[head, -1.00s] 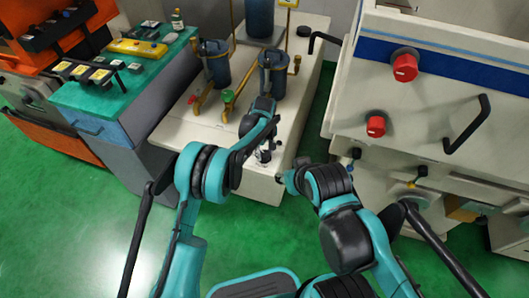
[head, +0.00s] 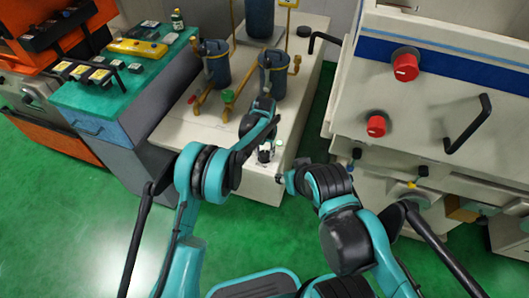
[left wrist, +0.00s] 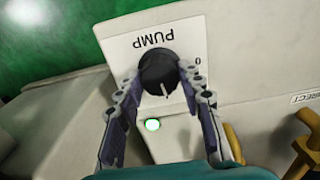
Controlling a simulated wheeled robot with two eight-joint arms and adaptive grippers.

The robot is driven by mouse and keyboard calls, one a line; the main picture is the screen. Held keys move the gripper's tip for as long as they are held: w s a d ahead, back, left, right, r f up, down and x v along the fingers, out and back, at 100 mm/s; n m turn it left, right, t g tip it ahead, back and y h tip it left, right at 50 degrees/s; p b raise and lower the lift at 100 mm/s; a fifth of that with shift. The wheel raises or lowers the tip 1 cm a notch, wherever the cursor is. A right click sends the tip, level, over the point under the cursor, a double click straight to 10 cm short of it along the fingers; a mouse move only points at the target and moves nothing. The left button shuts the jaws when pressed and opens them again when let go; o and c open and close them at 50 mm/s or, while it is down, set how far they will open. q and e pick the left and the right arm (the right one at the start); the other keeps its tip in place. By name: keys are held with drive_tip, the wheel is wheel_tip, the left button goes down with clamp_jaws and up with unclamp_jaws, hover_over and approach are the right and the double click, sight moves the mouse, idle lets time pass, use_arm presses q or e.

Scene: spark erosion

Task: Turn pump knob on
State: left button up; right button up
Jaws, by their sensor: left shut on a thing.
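The pump knob (left wrist: 157,72) is black and round with a pale pointer line. It sits on a white plate marked PUMP (left wrist: 150,40), upside down in the left wrist view. My left gripper (left wrist: 162,85) has its two fingers on either side of the knob and is shut on it. A lit white-green round light (left wrist: 152,125) shows beside the plate. In the head view my left gripper (head: 266,152) is at the front end of the white pump unit (head: 187,130), and the knob is mostly hidden by it. My right arm shows in the head view, but its fingers cannot be made out.
Two blue-grey filter canisters (head: 215,66) with brass pipes stand on the pump unit behind my left gripper. A white machine with red knobs (head: 405,66) stands to the right. A green-topped cabinet (head: 85,95) stands to the left. Green floor is free in front.

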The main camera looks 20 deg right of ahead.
sight(265, 153)
use_arm(q)
drive_tip(key=shift+m, duration=0.8)
drive_tip(key=o, duration=1.2)
drive_tip(key=shift+c, duration=0.2)
wheel_tip(265, 153, up, 12)
